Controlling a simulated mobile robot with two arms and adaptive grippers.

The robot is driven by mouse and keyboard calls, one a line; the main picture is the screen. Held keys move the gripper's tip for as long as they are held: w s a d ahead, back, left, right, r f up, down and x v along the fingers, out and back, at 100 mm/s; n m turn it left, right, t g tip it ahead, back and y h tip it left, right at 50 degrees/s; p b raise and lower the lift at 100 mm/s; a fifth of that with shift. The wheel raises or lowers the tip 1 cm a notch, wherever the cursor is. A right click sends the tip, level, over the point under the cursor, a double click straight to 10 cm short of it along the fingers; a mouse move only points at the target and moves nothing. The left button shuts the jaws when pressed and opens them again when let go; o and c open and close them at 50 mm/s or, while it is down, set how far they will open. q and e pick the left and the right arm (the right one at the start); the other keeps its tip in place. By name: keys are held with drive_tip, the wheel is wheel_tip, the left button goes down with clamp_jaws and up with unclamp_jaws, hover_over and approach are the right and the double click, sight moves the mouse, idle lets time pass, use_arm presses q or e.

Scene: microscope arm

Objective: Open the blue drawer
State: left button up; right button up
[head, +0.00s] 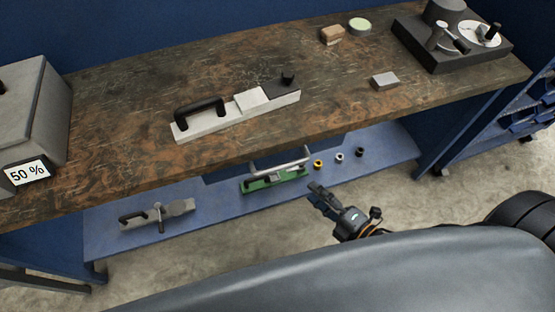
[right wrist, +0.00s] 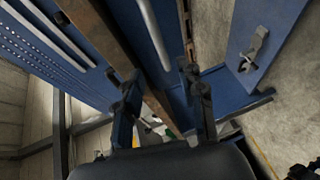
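The blue drawer sits under the front edge of the wooden bench top. Its blue front (right wrist: 122,28) shows in the right wrist view, and the bench top mostly hides it in the head view. Its silver bar handle (head: 280,164) sticks out below the bench edge; the bar also shows in the right wrist view (right wrist: 153,34). My right gripper (head: 316,189) is in front of the bench, a little right of and below the handle in the head view. In the right wrist view its fingers (right wrist: 160,82) are apart and empty, with the handle beyond them. My left gripper is out of view.
The wooden bench top (head: 130,105) carries a black-handled grey tool (head: 235,106), a microscope base (head: 455,45) and a grey box (head: 35,120) marked 50 %. A blue lower shelf (head: 215,208) holds a green tool (head: 262,184) and small rings. The floor in front is clear.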

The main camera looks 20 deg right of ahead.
sight(283, 165)
drive_tip(key=p+x, duration=0.1)
drive_tip(key=x, duration=1.2)
drive_tip(key=shift+w+a, duration=0.1)
drive_tip(key=shift+w, duration=0.2)
clamp_jaws()
